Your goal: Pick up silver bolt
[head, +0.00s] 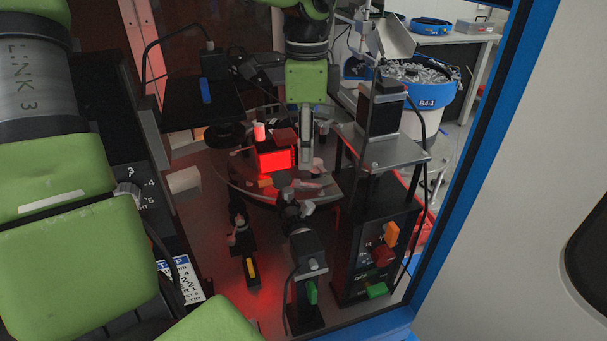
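A wrist-like green block hangs down at the top centre, and below it a narrow grey part, which looks like my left gripper (306,135), points down over the round glass disc (235,190). Its fingers are too small and dark to tell whether they are open or shut. I see nothing clearly held in it. Several small parts lie on the disc, some pale or metallic, lit red; I cannot tell which, if any, is the silver bolt. My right gripper is not in view.
A red-lit block (276,160) stands by the gripper. A black camera stand (382,120) rises at right, with a small lower unit (308,263) in front. A blue-rimmed bin (430,95) of metal parts is behind. A blue frame post (470,160) bounds the right.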

